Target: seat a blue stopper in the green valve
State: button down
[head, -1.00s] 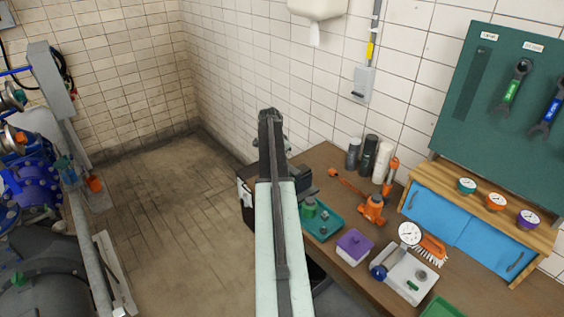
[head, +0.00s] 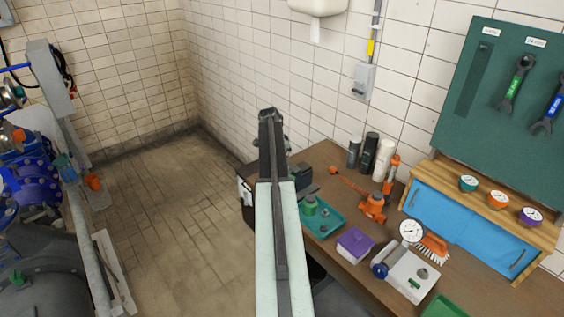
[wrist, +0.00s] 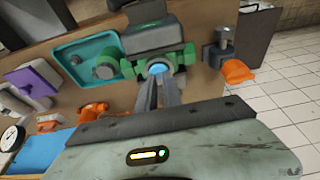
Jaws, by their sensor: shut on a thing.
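My gripper (wrist: 158,84) is shut on a blue stopper (wrist: 157,69), whose end shows just beyond the fingertips in the wrist view. The green valve (wrist: 150,40) is straight ahead on the bench. The stopper lines up with the pale round opening on the valve's near side, at or in its mouth. I cannot tell how deep it sits, as the fingers hide part of it. In the head view my arm covers the valve and the fingertips.
A teal tray (wrist: 62,58) with a green knob-like part (wrist: 104,67) lies left of the valve. A grey metal post (wrist: 220,48) and an orange piece (wrist: 237,75) are close on the right. A purple-lidded box (head: 355,242) and an orange tool (head: 373,207) stand on the bench.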

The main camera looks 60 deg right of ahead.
jog(key=shift+f, duration=0.3)
jog(key=c, duration=1.4)
grip_release()
jog(key=shift+c, duration=0.2)
notch_tip(320, 180, up, 7)
jog(key=p, duration=0.6)
jog(key=shift+r+p, duration=0.15)
jog(key=shift+p, duration=0.25)
